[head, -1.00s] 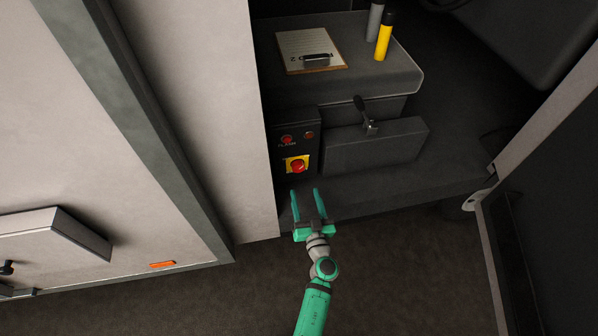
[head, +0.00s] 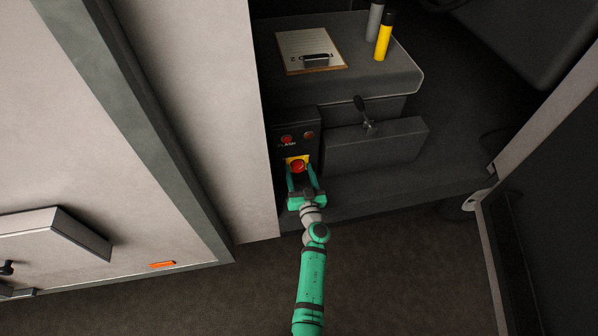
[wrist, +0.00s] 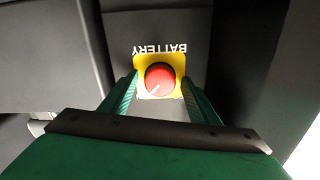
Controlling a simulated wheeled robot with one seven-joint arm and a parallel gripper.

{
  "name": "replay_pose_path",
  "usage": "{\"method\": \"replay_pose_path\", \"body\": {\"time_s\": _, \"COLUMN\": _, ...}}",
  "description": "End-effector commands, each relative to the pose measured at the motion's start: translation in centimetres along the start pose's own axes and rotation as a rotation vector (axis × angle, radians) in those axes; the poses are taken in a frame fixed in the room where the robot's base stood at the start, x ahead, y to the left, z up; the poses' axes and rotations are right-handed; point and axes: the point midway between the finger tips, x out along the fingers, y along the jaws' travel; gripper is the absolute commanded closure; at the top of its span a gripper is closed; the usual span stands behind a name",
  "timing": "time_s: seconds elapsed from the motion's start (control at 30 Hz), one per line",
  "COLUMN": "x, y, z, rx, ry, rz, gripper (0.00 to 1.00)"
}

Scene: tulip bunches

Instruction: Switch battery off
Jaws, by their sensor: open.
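The battery switch (head: 297,166) is a round red knob on a yellow plate, low on a dark panel (head: 283,150). I cannot tell the exact depth of the fingertips.
Above the switch are a small red button (head: 287,139) and another small round control (head: 309,135). To the right is a dark box with a lever (head: 366,117). A clipboard (head: 310,50) and a yellow cylinder (head: 384,38) are on the ledge above. A pale wall stands left.

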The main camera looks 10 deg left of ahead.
Motion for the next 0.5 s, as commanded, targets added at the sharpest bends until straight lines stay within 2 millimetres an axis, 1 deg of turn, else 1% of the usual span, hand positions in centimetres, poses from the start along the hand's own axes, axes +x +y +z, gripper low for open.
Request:
{"method": "replay_pose_path", "body": {"time_s": 0.23, "x": 0.06, "y": -0.03, "z": 0.02, "rx": 0.000, "ry": 0.000, "rz": 0.000, "gripper": 0.45}}
{"method": "replay_pose_path", "body": {"time_s": 0.27, "x": 0.06, "y": -0.03, "z": 0.02, "rx": 0.000, "ry": 0.000, "rz": 0.000, "gripper": 0.49}}
{"method": "replay_pose_path", "body": {"time_s": 0.3, "x": 0.06, "y": -0.03, "z": 0.01, "rx": 0.000, "ry": 0.000, "rz": 0.000, "gripper": 0.59}}
{"method": "replay_pose_path", "body": {"time_s": 0.37, "x": 0.05, "y": -0.04, "z": 0.02, "rx": 0.000, "ry": 0.000, "rz": -0.001, "gripper": 0.73}}
{"method": "replay_pose_path", "body": {"time_s": 0.4, "x": 0.05, "y": -0.04, "z": 0.02, "rx": 0.000, "ry": 0.000, "rz": -0.001, "gripper": 0.83}}
{"method": "replay_pose_path", "body": {"time_s": 0.43, "x": 0.05, "y": -0.04, "z": 0.02, "rx": 0.000, "ry": 0.000, "rz": -0.001, "gripper": 0.86}}
{"method": "replay_pose_path", "body": {"time_s": 0.5, "x": 0.05, "y": -0.04, "z": 0.02, "rx": 0.000, "ry": 0.000, "rz": -0.001, "gripper": 0.86}}
